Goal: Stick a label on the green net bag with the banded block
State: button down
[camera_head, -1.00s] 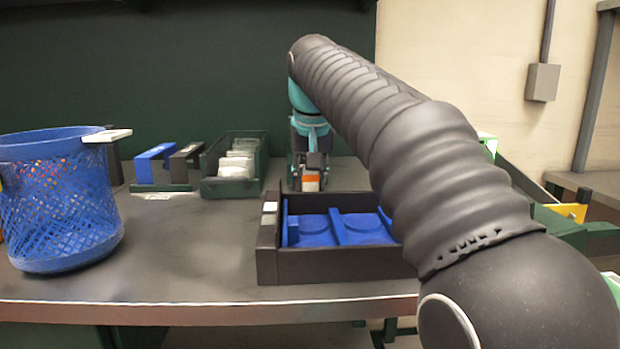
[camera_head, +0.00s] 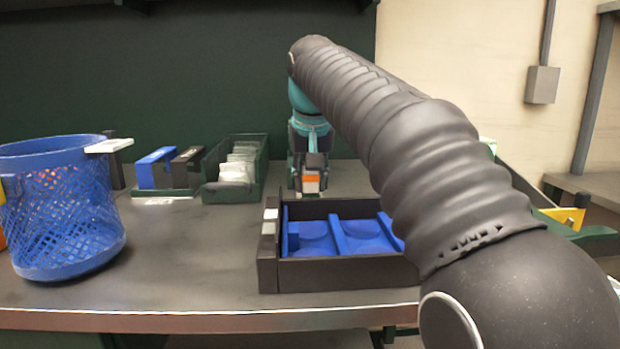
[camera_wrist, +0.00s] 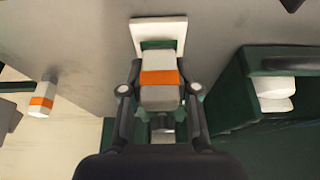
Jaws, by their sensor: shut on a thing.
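My gripper (camera_wrist: 161,92) is shut on the banded block (camera_wrist: 160,78), pale with an orange band. The block also shows in the head view (camera_head: 311,179), held upright between the fingers behind the black tray. Past the block's end, the wrist view shows a white square piece (camera_wrist: 177,25) with a green patch in front of it. I cannot tell whether the block touches either. I cannot make out a green net bag for certain in either view; my arm hides part of the table on the right.
The black tray (camera_head: 350,277) with blue inserts stands in front of my gripper. A green bin (camera_head: 212,194) with several pale packets stands left of it. Blue and black blocks (camera_head: 156,170) and a blue mesh basket (camera_head: 60,215) are farther left. Bare table lies between.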

jog(key=shift+r+p, duration=0.55)
jog(key=shift+r, duration=2.35)
